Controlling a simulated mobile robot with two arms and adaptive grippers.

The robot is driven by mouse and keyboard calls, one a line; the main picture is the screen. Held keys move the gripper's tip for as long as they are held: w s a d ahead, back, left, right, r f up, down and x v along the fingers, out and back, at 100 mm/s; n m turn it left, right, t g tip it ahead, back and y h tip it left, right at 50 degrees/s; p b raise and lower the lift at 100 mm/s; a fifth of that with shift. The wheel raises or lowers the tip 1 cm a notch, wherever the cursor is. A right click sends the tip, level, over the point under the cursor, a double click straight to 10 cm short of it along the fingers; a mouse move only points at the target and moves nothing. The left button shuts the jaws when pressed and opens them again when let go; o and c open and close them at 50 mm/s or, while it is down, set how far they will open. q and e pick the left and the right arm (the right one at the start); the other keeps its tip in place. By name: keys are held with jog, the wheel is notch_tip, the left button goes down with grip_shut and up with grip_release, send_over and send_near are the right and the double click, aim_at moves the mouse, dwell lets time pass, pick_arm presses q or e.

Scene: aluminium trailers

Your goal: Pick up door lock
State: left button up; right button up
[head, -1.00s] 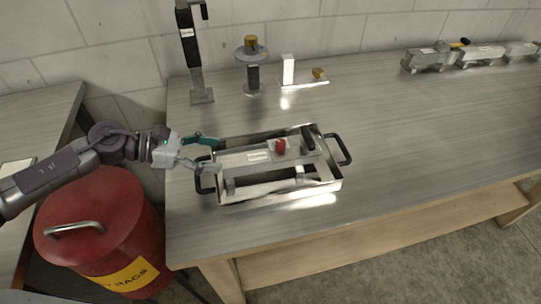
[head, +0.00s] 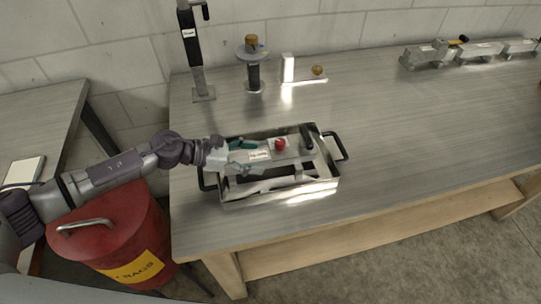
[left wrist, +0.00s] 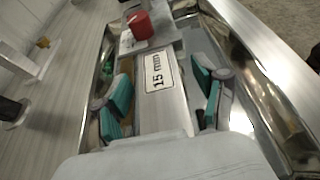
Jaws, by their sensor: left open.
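The door lock appears to be the long metal bar with a red knob (head: 280,144), lying in a shiny metal tray (head: 282,197) on the bench. In the left wrist view the bar bears a "15 mm" label (left wrist: 160,70), with the red knob (left wrist: 140,25) beyond it. My left gripper (head: 252,157) is over the left part of the tray. Its teal-padded fingers stand open on either side of the bar (left wrist: 163,98), with gaps to it. My right gripper is not in view.
The tray has black handles (head: 343,146) at both ends. Behind it stand a dark upright post (head: 195,60), a round-topped stand (head: 253,70) and a small white block (head: 288,68). Metal parts (head: 430,54) sit at the back right. A red rags bin (head: 110,235) stands left of the bench.

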pick_arm(q)
jog(key=c, duration=0.7)
grip_shut()
jog(key=shift+r, duration=0.1)
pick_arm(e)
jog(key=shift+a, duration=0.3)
pick_arm(q)
jog(key=shift+w+r, duration=0.1)
